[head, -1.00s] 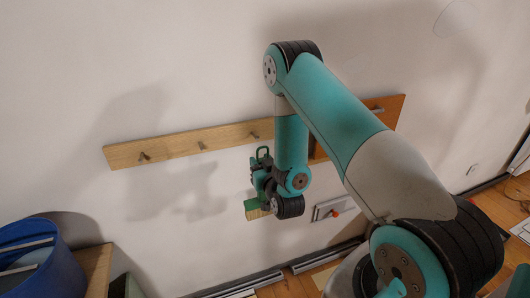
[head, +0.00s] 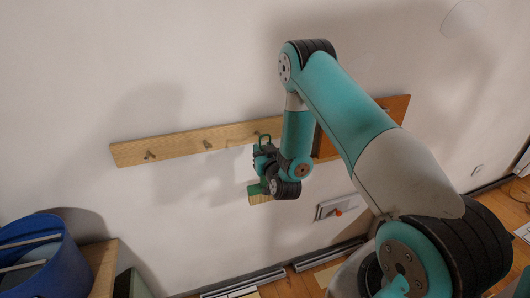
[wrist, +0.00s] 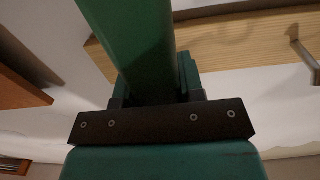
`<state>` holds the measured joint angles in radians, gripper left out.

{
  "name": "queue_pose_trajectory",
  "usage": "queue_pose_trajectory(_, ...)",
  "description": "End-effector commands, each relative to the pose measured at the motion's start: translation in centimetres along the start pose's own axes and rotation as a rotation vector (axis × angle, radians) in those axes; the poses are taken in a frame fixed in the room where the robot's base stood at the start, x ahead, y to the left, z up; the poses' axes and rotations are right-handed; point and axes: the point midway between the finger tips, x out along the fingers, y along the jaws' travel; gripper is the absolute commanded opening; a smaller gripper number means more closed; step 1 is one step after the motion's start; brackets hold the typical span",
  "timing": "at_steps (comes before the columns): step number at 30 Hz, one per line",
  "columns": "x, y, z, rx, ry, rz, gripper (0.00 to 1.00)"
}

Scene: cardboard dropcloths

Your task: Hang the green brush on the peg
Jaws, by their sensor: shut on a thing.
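The green brush (head: 258,190) hangs upright in my gripper (head: 263,160), bristles at the bottom and a loop at the top. In the wrist view its green handle (wrist: 130,45) rises large between the jaws. My gripper is shut on the brush in front of the wall. The light wooden peg rail (head: 180,147) has metal pegs, at the left (head: 149,155) and further right (head: 207,144). The brush's loop overlaps the rail near where another peg sits; whether it touches is unclear. One peg (wrist: 303,50) shows at the right of the wrist view.
A reddish-brown board (head: 392,108) is on the wall behind my arm. A blue bucket (head: 35,258) stands at the lower left by a wooden surface (head: 100,262). A grey panel with an orange knob (head: 338,208) is below right.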

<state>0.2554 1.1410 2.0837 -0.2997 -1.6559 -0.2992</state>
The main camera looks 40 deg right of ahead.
Motion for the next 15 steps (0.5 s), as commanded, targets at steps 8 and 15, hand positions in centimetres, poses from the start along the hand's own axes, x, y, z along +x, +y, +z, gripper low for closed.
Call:
queue_pose_trajectory(8, 1.8, 0.0, -0.1, 0.002, 0.002, 0.0, 0.0)
queue_pose_trajectory(15, 3.3, 0.1, 0.0, 0.002, 0.002, 0.001, 0.0)
